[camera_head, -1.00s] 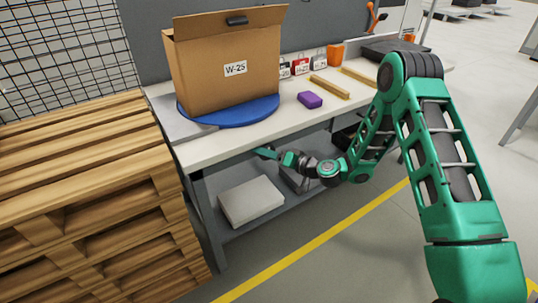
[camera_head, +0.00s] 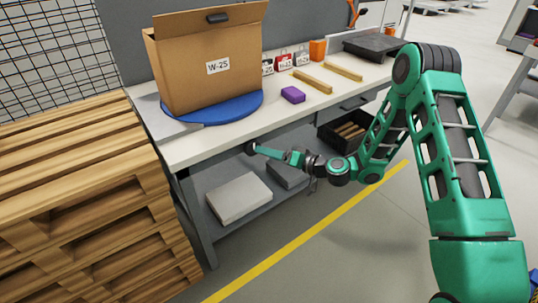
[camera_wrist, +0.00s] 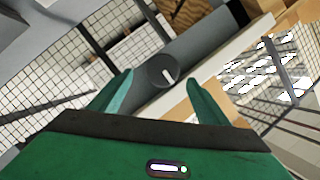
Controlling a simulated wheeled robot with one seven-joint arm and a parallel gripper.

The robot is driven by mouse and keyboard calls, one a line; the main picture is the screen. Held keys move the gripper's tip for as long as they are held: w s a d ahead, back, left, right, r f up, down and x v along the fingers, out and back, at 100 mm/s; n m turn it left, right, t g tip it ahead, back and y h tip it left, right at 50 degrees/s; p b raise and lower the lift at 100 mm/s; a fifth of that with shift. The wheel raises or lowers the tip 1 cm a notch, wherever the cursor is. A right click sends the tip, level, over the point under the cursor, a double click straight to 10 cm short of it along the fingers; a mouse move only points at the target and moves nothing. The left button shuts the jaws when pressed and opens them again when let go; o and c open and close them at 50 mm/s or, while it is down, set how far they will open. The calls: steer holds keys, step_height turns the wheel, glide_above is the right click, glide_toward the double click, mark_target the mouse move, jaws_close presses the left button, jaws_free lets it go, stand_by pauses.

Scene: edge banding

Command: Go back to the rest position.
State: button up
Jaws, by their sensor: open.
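My gripper (camera_head: 256,149) is at the end of my green arm, in front of the workbench and just below the front edge of its top. In the wrist view my gripper (camera_wrist: 160,90) shows two green fingers spread apart with nothing held between them. A round dark grey disc (camera_wrist: 163,71) with a white mark shows beyond the fingers; I cannot tell whether they touch it. My arm is bent, its elbow high at the right.
The workbench (camera_head: 200,150) holds an open cardboard box (camera_head: 215,85) on a blue disc (camera_head: 240,110), a purple block (camera_head: 293,95) and wooden strips (camera_head: 313,84). Wooden pallets (camera_head: 80,210) stand at the left. The lower shelf holds a pale box (camera_head: 238,197). Floor at the front right is clear.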

steer(key=s+d+r+g+h, duration=0.2)
steer(key=s+d+r+h, duration=0.15)
steer(key=s+d, duration=0.45)
steer(key=s+d+r+g+h, duration=0.2)
steer(key=s+d+r+h, duration=0.15)
steer(key=d, duration=0.85)
steer(key=s+d+r+g+h, duration=0.1)
steer(key=s+d+r+h, duration=0.3)
steer(key=d, duration=0.6)
steer(key=s+d+r+m+g, duration=0.1)
steer(key=s+d, duration=0.3)
steer(key=s, duration=0.5)
steer(key=s+d+r+m+g+h, duration=0.1)
steer(key=s+d+r+m, duration=0.3)
steer(key=s, duration=0.5)
steer(key=s+d+r+m+g, duration=0.2)
steer(key=s+d+m, duration=0.1)
steer(key=s, duration=0.7)
steer(key=shift+d+r+h, duration=0.4)
steer(key=shift+d, duration=0.1)
